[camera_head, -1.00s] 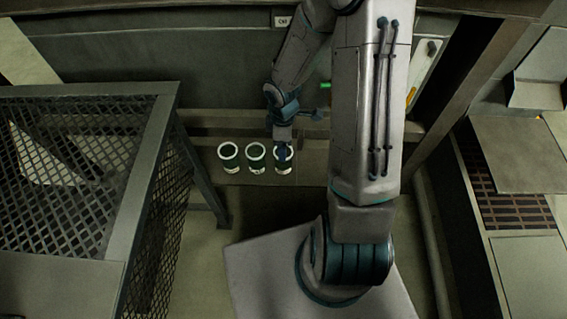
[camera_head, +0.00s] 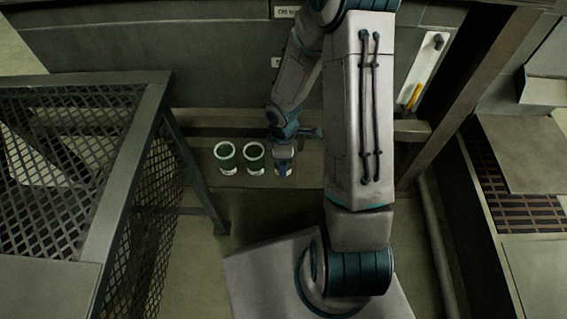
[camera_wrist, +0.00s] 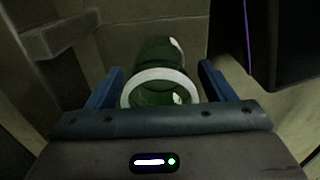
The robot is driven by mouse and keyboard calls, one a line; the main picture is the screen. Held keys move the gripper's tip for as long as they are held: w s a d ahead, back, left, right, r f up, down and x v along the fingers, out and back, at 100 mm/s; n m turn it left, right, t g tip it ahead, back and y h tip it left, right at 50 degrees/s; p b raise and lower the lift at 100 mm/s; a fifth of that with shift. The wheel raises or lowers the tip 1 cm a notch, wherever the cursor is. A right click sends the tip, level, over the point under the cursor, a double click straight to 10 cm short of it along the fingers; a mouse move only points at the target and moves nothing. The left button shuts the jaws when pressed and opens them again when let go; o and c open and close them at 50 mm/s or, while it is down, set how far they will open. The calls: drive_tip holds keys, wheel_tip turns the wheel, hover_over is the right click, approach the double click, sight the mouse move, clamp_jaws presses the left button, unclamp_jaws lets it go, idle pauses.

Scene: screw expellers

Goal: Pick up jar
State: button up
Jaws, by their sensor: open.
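Three green jars with white rims stand in a row on a low ledge in the head view: a left jar (camera_head: 226,157), a middle jar (camera_head: 254,158) and a right jar (camera_head: 284,172), the last mostly hidden by my gripper (camera_head: 282,165). In the wrist view, one jar (camera_wrist: 160,88) with a white ring rim sits between the two blue fingers of my gripper (camera_wrist: 160,85). The fingers are open, one on each side of it, with a visible gap at least on the right. Whether the left finger touches it I cannot tell.
A mesh-sided metal frame (camera_head: 105,230) stands at the left. A grey wall panel (camera_head: 200,70) rises behind the ledge (camera_head: 310,165). A post (camera_head: 465,100) and machinery stand at the right.

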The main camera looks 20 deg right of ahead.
drive_tip(key=c, duration=1.1)
drive_tip(key=shift+r, duration=0.1)
